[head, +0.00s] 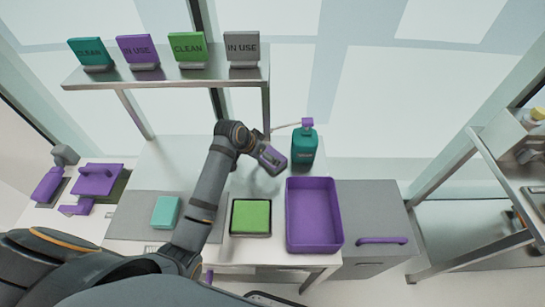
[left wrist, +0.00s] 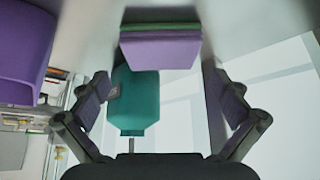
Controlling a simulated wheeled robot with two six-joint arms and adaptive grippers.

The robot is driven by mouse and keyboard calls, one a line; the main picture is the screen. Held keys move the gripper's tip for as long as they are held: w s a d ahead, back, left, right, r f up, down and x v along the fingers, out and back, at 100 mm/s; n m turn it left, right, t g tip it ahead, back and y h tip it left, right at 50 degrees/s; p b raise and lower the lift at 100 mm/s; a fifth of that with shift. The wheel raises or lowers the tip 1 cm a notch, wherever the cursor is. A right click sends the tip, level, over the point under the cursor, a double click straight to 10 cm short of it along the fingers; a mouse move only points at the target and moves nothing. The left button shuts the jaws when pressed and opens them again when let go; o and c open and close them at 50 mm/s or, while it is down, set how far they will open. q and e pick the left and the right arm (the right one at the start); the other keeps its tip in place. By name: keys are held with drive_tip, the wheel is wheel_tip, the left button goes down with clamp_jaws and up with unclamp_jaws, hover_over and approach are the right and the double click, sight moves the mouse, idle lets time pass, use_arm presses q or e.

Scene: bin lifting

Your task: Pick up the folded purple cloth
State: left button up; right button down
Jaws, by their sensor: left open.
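In the left wrist view a folded purple cloth (left wrist: 160,52) lies flat against a green layer, straight ahead of the fingers. My left gripper (left wrist: 165,92) is open, with one purple-padded finger on each side and nothing clearly between them. The cloth looks a little beyond the fingertips; I cannot tell the exact gap. In the head view the left gripper (head: 272,159) is tilted over the back of the table, just left of the teal bottle. I cannot pick out the cloth there; the gripper seems to hide it. My right gripper is out of view.
A purple bin (head: 333,239) is to the right; a green folded cloth (head: 250,217) and a teal cloth (head: 165,212) lie nearer the front. A shelf with label signs (head: 180,76) stands at back left.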

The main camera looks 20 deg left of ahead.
use_arm(q)
drive_tip(key=shift+p+x, duration=0.5)
drive_tip(key=shift+x, duration=0.35)
drive_tip(key=x, duration=0.3)
drive_tip(key=shift+w+f, duration=0.1)
drive_tip(key=shift+f, duration=0.35)
drive_tip(key=c, duration=0.8)
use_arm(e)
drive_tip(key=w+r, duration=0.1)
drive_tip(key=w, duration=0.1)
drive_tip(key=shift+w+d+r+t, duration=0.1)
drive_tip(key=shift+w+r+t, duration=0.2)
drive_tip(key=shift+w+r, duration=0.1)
use_arm(q)
drive_tip(key=shift+r+p, duration=0.2)
drive_tip(key=shift+p, duration=0.1)
drive_tip(key=shift+c, duration=0.2)
